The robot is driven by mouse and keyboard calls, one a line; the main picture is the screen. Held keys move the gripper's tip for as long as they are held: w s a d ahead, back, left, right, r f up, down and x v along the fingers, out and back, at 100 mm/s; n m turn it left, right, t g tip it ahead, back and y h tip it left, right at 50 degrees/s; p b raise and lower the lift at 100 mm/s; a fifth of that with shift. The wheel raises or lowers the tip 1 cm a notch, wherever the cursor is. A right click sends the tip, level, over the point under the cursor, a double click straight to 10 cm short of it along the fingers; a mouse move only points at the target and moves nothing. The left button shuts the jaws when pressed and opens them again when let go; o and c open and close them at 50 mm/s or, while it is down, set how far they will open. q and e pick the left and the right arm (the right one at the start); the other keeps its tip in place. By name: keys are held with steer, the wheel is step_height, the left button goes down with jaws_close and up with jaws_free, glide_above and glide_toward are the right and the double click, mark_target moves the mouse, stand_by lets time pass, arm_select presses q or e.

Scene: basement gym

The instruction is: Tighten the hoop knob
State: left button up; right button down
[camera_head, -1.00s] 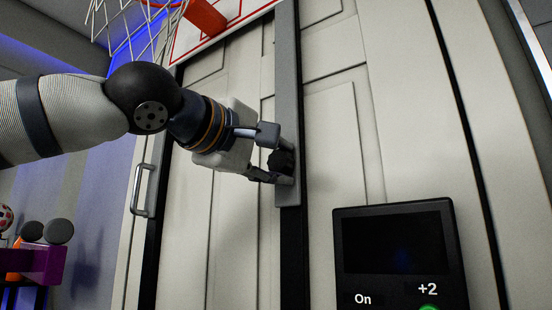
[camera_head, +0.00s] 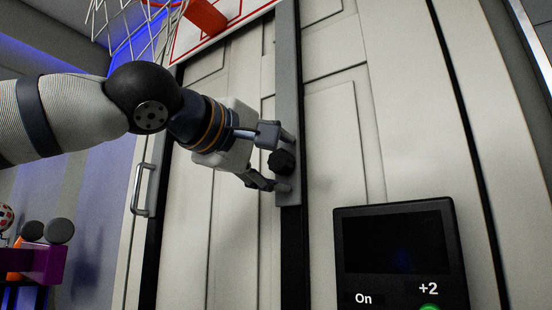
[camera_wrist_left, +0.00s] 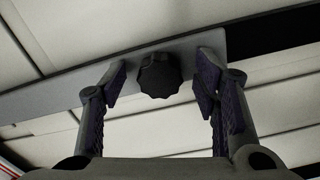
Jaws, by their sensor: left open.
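The hoop knob (camera_head: 281,161) is black with a lobed rim and sits on the lower part of a grey vertical bar (camera_head: 288,100). In the left wrist view the knob (camera_wrist_left: 159,76) shows between the fingers, with a gap on each side. My left gripper (camera_head: 279,163) is open around the knob, one finger above it and one below in the head view. In the left wrist view my left gripper (camera_wrist_left: 162,85) has its fingers spread wide and holds nothing. My right gripper is in neither view.
The hoop's net (camera_head: 135,25) and orange bracket (camera_head: 206,17) are above the arm. A black scoreboard (camera_head: 400,255) reading "On" and "+2" stands at the lower right. White panelled doors with a metal handle (camera_head: 144,190) lie behind. A purple rack (camera_head: 42,263) is at lower left.

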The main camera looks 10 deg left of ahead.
arm_select(q)
steer(key=v, duration=1.2)
